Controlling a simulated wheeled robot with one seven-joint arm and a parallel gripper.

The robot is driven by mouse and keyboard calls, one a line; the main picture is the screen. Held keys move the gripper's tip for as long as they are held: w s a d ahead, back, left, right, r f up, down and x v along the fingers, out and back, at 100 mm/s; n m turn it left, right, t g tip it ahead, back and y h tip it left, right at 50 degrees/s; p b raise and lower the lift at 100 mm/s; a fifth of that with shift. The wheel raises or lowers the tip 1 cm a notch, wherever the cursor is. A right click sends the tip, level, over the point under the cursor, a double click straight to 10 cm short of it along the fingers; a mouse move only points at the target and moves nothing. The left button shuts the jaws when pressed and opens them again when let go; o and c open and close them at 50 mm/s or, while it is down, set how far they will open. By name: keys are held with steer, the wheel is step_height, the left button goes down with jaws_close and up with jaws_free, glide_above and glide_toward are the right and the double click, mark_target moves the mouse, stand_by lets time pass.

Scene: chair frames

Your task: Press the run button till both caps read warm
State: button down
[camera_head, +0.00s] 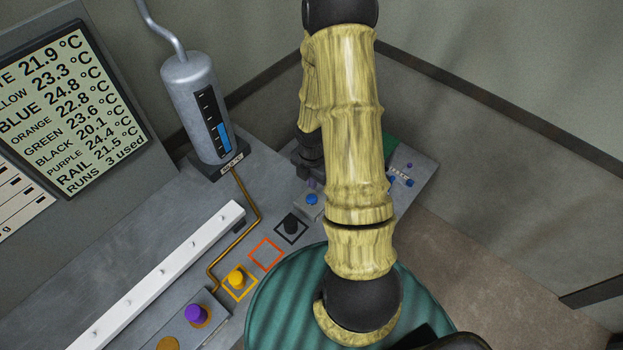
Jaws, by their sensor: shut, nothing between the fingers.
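The display panel (75,100) at upper left lists temperatures: a row ending "TE" 21.9 °C, yellow 23.3, blue 24.8, orange 22.8, green 23.6, black 20.1, purple 24.4, rail 21.5, and "RUNS 3 used". A purple cap (196,313) stands on an orange disc, a yellow cap (236,278) in a yellow square, and a black cap (291,225) in a black square. A blue round top (312,200) sits on a small grey block; I cannot tell whether it is the run button. My gripper (310,166) is shut, partly hidden behind my arm, just beyond that block.
A grey cylinder (192,90) with a blue level gauge stands on the bench. A white rail (160,275) runs along it. An orange outlined square (265,253) is empty. Small blue pieces (393,180) lie at the far right. A green round surface (275,310) is in front.

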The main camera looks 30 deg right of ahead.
mark_target(312, 198)
steer(key=shift+w+f+b, duration=0.1)
steer(key=shift+f+b, duration=2.25)
steer(key=shift+f, duration=0.8)
steer(key=shift+f+b, duration=0.45)
steer(key=shift+f, duration=0.15)
steer(key=shift+r, duration=0.1)
step_height(312, 198, up, 6)
steer(key=p, duration=0.5)
steer(key=shift+f, duration=0.35)
